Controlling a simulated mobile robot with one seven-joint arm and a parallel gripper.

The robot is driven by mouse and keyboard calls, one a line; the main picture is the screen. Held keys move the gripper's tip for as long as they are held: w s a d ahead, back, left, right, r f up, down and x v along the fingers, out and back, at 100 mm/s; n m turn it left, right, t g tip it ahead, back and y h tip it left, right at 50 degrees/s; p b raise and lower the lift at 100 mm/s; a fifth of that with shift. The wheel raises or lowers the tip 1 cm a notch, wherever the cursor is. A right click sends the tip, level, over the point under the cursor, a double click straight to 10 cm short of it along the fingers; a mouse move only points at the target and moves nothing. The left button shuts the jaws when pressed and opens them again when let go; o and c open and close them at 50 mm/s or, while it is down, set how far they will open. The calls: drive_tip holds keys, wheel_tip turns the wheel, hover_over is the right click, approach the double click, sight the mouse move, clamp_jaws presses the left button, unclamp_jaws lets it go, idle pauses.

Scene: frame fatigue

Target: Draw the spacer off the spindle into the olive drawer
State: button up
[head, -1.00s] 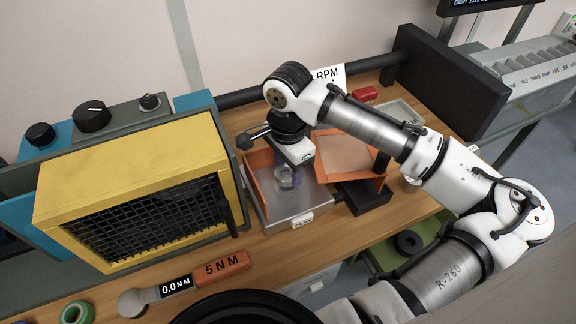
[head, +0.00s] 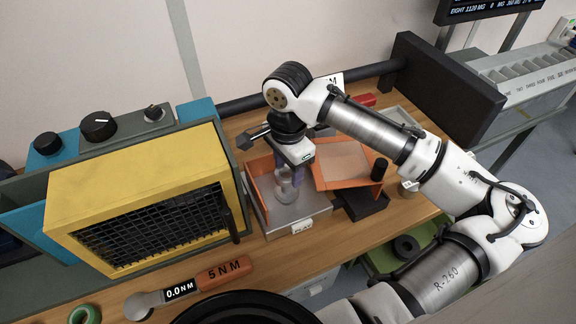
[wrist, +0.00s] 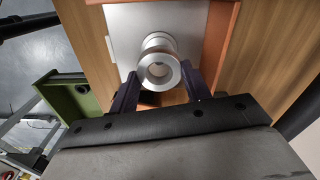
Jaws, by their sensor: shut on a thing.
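The spacer (wrist: 158,66) is a silvery flanged ring with a central hole, seen end-on in the wrist view. My gripper (wrist: 160,84) is shut on it, with a dark purple finger on each side. In the head view my gripper (head: 291,180) points down into an orange-walled fixture with a metal plate (head: 300,213), and the spacer (head: 284,191) shows there as a pale ring. I cannot tell whether the spindle runs inside the spacer. The olive drawer (head: 388,262) stands open below the bench front, with a dark round thing (head: 405,246) in it. It also shows in the wrist view (wrist: 72,95).
A yellow cage with black mesh (head: 150,205) stands left of the fixture. An orange flap (head: 345,165) and a black block (head: 363,203) lie to its right. A torque wrench (head: 190,287) and a green roll (head: 85,315) lie at the front left.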

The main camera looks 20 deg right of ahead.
drive_tip(key=shift+r+p, duration=1.1)
drive_tip(key=shift+r, duration=0.9)
